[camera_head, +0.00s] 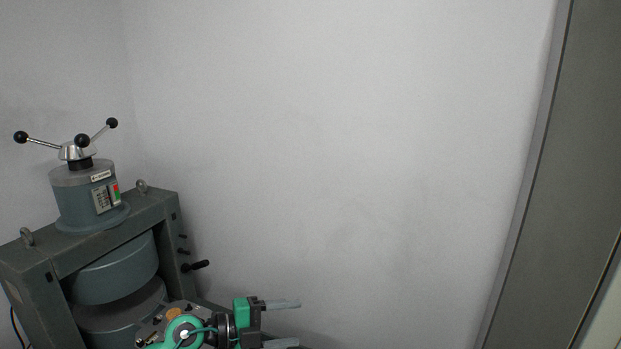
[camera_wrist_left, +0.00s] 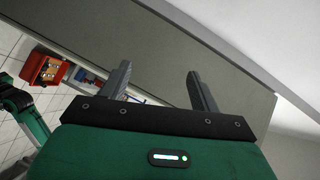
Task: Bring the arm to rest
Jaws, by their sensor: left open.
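My left gripper (camera_head: 299,323) is at the bottom middle of the head view, its two grey fingers pointing right and apart. It is open with nothing between the fingers. In the left wrist view the fingers (camera_wrist_left: 158,72) also stand apart and empty, in front of a plain grey surface. The grey-green magnet (camera_head: 25,262) stands at the lower left of the head view, left of the gripper and apart from it. Its gap lies between two round poles, and the lower part is cut off by the frame. My right gripper does not show.
A three-armed handle (camera_head: 78,152) tops the magnet, and a black side handle (camera_head: 195,266) juts right. A grey panel (camera_head: 565,190) stands at the far right. The wall between is bare. A red box (camera_wrist_left: 45,69) shows at left in the wrist view, near a tiled floor.

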